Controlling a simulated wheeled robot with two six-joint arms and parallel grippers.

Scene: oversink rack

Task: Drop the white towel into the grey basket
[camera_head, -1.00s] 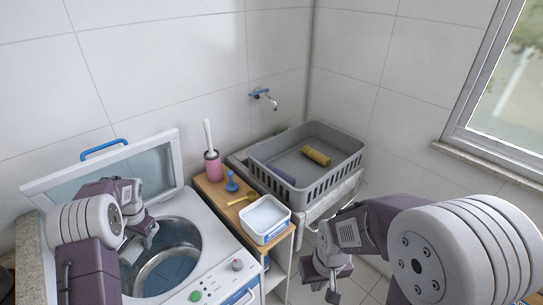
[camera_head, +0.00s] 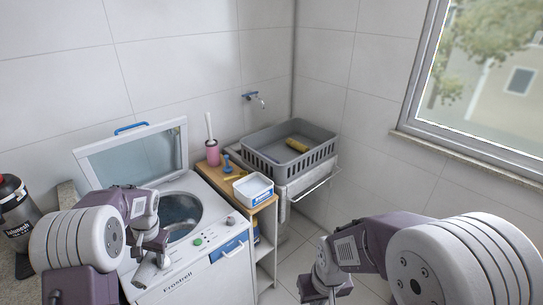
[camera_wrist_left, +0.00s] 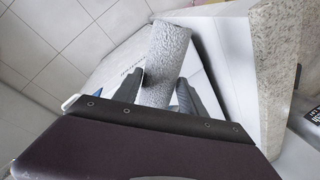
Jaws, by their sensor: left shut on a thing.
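The white towel (camera_wrist_left: 166,55) is a rolled, textured bundle in the left wrist view. My left gripper (camera_wrist_left: 168,98) is shut on it, with a finger on each side. In the head view, my left gripper (camera_head: 150,262) is in front of the washer, left of and well away from the basket; the towel is hard to make out there. The grey basket (camera_head: 312,163) stands in the back corner, with a yellow roll (camera_head: 297,145) and a purple-grey item (camera_head: 268,156) inside. My right gripper (camera_head: 322,288) is low at the bottom centre, empty, its fingers apart.
The top-loading washer (camera_head: 202,262) has its lid (camera_head: 135,158) raised. A wooden shelf (camera_head: 214,174) between washer and basket holds a pink cup (camera_head: 212,152), a blue brush and a white tub (camera_head: 253,188). A black bottle (camera_head: 15,215) stands at the left. Floor (camera_head: 290,265) is open in front of the basket.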

